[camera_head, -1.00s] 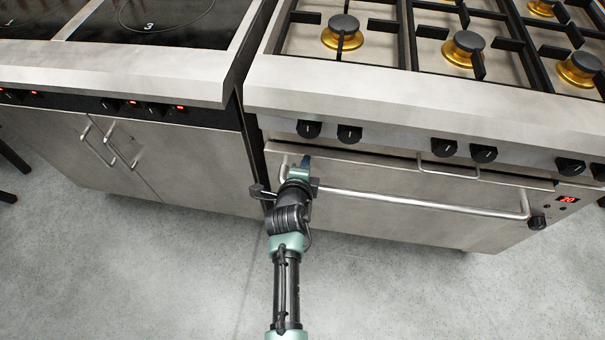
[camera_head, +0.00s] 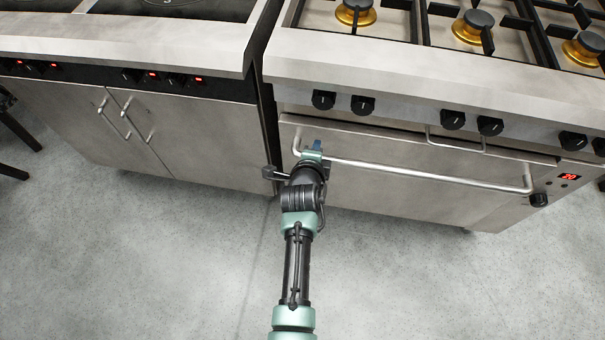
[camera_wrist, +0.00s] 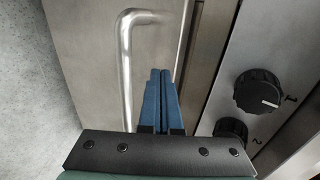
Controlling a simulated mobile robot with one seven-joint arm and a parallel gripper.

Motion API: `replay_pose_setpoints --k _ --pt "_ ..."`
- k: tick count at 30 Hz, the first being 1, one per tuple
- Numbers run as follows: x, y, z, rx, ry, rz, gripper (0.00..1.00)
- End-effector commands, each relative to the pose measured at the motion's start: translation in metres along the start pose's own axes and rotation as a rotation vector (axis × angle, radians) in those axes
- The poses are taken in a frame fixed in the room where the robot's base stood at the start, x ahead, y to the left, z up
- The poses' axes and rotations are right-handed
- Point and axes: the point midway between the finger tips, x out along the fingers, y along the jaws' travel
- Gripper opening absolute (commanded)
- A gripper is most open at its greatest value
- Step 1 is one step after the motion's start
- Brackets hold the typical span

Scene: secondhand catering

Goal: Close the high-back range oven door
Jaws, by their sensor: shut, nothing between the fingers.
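The range oven door (camera_head: 420,198) is a plain steel panel below the knobs at right. It stands upright at or very near the range front; I cannot tell whether it is fully shut. Its long bar handle (camera_head: 430,176) runs across the upper part, and one bent end of the handle (camera_wrist: 126,60) shows in the wrist view. My gripper (camera_head: 313,146) is at the handle's left end, by the upper left of the door. Its blue fingers (camera_wrist: 160,88) are together and empty, beside the handle and over the door. Contact with the door cannot be made out.
Black knobs (camera_head: 363,105) line the panel above the door; one knob (camera_wrist: 259,92) is close to the fingers in the wrist view. A steel cabinet (camera_head: 190,140) with two handles stands left, across a narrow dark gap. The grey floor (camera_head: 400,290) in front is clear.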

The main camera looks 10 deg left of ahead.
Motion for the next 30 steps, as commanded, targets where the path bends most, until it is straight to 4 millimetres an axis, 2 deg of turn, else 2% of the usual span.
replay_pose_setpoints --k 1,12,18,25,28,29,30 --pt "-0.012 -0.002 0.002 -0.002 -0.002 -0.002 0.00" --pt "-0.073 0.002 0.002 -0.003 -0.003 0.003 0.00" --pt "-0.092 0.004 0.002 -0.003 -0.002 0.003 0.00" --pt "-0.096 0.003 0.002 -0.004 -0.002 0.001 0.00" --pt "-0.098 -0.018 0.002 -0.033 -0.004 -0.035 0.00" --pt "-0.099 -0.029 0.002 -0.051 -0.005 -0.054 0.00" --pt "-0.101 -0.049 0.002 -0.082 -0.005 -0.089 0.00"
